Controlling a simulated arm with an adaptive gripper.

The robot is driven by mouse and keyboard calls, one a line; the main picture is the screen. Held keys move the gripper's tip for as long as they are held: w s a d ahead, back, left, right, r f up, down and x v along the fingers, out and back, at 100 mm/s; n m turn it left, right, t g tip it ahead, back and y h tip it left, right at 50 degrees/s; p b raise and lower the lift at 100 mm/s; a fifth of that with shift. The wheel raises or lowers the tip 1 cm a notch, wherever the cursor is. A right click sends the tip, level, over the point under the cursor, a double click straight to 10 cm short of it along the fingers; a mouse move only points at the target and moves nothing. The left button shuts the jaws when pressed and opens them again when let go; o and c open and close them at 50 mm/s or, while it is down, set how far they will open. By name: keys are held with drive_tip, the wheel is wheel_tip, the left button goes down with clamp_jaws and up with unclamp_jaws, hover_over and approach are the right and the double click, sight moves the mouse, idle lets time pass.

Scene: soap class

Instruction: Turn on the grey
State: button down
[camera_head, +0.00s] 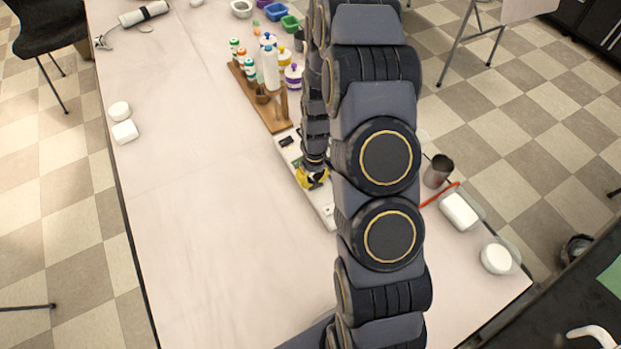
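A long white panel (328,213) lies on the table, partly behind my arm. It carries small dark parts near its upper end. My gripper (313,180) is low over the panel's middle, with a yellow and black part at its end. Whether it touches the panel is unclear. The fingers are too small and too covered to tell whether they are open or shut. I cannot make out which part is the grey one; my arm covers the panel's right side.
A wooden rack (273,119) with several bottles stands beyond the panel. A metal cup (438,171), a white block (459,211) and a round white piece (496,258) are right of my arm. Two white pieces (124,132) lie at the left edge. The left table surface (200,210) is clear.

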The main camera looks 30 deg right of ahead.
drive_tip(key=shift+s+d+f, duration=0.1)
drive_tip(key=shift+s+d, duration=0.1)
drive_tip(key=shift+d, duration=0.2)
wheel_tip(320, 180, up, 14)
drive_tip(key=shift+w+d, duration=0.15)
idle(0.3)
drive_tip(key=shift+r, duration=0.2)
drive_tip(key=shift+d+r+y, duration=0.1)
drive_tip(key=shift+r+y, duration=0.15)
drive_tip(key=shift+y, duration=0.25)
drive_tip(key=f, duration=0.4)
drive_tip(key=a+f, duration=0.1)
drive_tip(key=f, duration=0.9)
drive_tip(key=shift+a, duration=0.35)
